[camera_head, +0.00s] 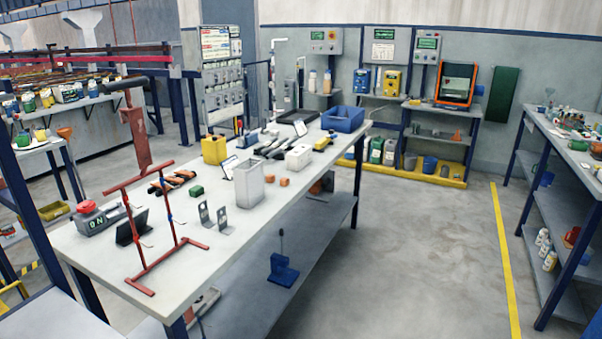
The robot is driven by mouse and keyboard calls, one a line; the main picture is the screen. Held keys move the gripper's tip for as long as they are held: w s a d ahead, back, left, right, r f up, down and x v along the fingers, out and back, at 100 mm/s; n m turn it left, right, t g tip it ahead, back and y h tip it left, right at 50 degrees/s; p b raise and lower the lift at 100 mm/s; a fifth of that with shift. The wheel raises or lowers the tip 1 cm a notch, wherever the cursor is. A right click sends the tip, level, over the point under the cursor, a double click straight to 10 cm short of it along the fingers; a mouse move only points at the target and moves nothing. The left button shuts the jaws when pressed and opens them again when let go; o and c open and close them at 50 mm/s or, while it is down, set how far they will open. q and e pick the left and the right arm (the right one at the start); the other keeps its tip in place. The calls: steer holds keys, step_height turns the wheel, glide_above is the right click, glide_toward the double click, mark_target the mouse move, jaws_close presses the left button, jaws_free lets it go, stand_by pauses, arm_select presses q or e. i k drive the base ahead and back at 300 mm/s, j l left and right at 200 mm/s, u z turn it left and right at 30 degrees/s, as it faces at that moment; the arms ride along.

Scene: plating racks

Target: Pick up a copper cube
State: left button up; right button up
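Two small copper-coloured cubes lie on the long grey worktable (205,250), just right of a pale grey open container. The left copper cube (269,178) is closest to the container, and the right copper cube (284,182) lies near the table's right edge. They sit apart from each other with nothing on top of them. Neither of my grippers is in view.
The grey container (249,184) stands beside the cubes. A yellow canister (214,149) and blue bin (342,118) stand farther back. The floor (420,250) right of the table is clear.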

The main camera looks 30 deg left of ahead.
mark_target(284, 182)
steer(key=i+l+u, duration=0.45)
steer(key=i, duration=0.45)
steer(key=i+l+u, duration=0.4)
steer(key=i+l, duration=0.4)
